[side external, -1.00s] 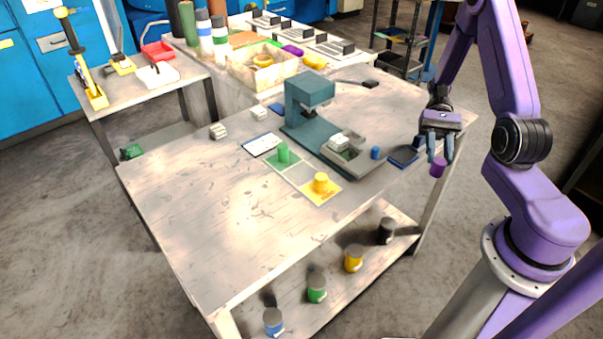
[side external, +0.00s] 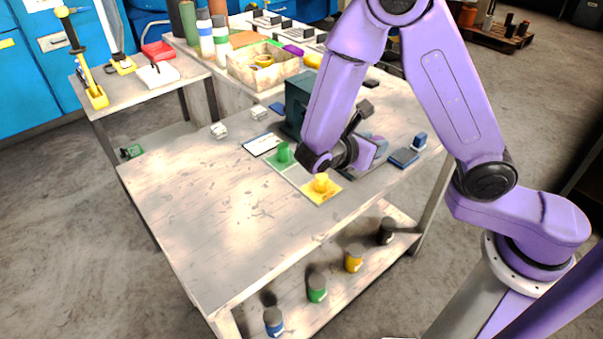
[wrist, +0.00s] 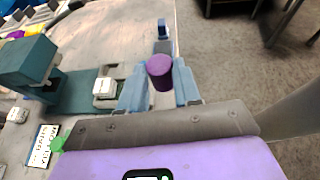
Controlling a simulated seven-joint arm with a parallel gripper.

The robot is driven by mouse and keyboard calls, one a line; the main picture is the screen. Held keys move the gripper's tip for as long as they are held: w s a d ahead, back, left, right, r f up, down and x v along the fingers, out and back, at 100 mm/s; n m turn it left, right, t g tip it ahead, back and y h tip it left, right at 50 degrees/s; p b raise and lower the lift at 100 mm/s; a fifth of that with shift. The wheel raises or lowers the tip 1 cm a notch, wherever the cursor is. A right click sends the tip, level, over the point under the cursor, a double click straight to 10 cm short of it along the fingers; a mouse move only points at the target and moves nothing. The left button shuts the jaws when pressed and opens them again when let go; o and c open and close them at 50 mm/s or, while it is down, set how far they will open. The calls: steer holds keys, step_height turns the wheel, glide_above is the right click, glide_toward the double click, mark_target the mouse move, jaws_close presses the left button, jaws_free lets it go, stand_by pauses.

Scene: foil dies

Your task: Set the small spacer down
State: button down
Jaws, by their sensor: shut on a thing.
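My gripper (wrist: 160,80) is shut on a purple cylinder (wrist: 160,68), taken to be the small spacer, its round top showing between the pale blue fingers in the wrist view. In the side view my arm hides the cylinder and most of the gripper. A green cylinder (side external: 284,152) stands on a green square (side external: 277,163), and a yellow cylinder (side external: 321,182) stands on a yellow square (side external: 322,197). A white card with dark print (side external: 262,144) lies beside the green square. I cannot tell how high the purple cylinder is above the table.
A teal press (wrist: 28,66) stands close by, with a pale block (wrist: 105,88) on its base. A dark blue pad (side external: 403,158) lies near the table's right edge, beside an upright blue piece (side external: 420,141). The front left of the table (side external: 215,220) is clear.

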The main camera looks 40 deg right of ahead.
steer(key=w+a+n+t+y, duration=0.1)
steer(key=w+a+n+t, duration=0.1)
steer(key=a+n+t, duration=0.25)
steer(key=m, duration=0.1)
glide_above(297, 180)
steer(key=shift+g, duration=0.25)
steer(key=f, duration=0.8)
steer(key=shift+s+d, duration=0.15)
steer(key=shift+s, duration=0.25)
steer(key=shift+w+f, duration=0.3)
steer(key=shift+f, duration=0.1)
steer(key=shift+w+f, duration=0.15)
steer(key=shift+f, duration=1.5)
steer(key=shift+f, duration=0.1)
steer(key=c, duration=0.8)
jaws_free()
